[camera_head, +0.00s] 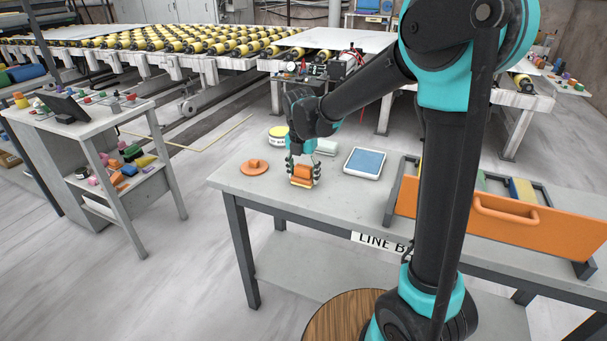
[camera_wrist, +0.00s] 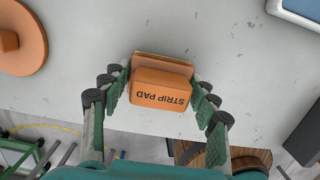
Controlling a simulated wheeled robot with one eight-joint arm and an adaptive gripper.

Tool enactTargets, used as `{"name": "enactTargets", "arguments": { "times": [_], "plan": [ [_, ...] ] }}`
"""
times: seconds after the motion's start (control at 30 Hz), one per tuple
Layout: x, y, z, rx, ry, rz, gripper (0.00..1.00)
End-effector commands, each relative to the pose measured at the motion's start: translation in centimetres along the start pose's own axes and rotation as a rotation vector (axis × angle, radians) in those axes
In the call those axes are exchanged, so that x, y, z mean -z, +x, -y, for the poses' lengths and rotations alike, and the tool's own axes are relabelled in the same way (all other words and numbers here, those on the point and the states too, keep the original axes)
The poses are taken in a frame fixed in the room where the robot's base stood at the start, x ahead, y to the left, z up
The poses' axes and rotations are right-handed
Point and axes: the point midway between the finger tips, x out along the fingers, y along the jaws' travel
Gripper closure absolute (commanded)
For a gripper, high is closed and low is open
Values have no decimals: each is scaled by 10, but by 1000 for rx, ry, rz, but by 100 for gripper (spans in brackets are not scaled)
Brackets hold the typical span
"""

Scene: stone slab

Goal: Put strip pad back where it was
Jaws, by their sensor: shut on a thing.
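The strip pad (camera_wrist: 160,88) is an orange block with dark "STRIP PAD" lettering and a tan layer along one edge. In the wrist view it sits between the two green-padded fingers of my gripper (camera_wrist: 157,97), which is shut on it. In the head view the strip pad (camera_head: 302,174) is at the front part of the grey table, with my gripper (camera_head: 303,170) above and around it. I cannot tell whether the pad touches the table top or hangs just above it.
On the table (camera_head: 340,205) are an orange disc with a knob (camera_head: 255,167), a yellow-and-white round tin (camera_head: 278,134), a blue-topped tray (camera_head: 364,163) and an orange-fronted drawer rack (camera_head: 500,222) at right.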

Motion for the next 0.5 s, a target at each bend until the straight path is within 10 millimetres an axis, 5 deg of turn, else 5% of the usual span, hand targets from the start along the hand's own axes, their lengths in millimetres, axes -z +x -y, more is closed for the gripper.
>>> {"name": "enactTargets", "arguments": {
  "times": [0.3,0.33,0.5],
  "plan": [
    [0,3,0,0,0,0,72],
    [0,2,0,0,0,0,37],
    [0,2,0,0,0,0,20]
  ]
}}
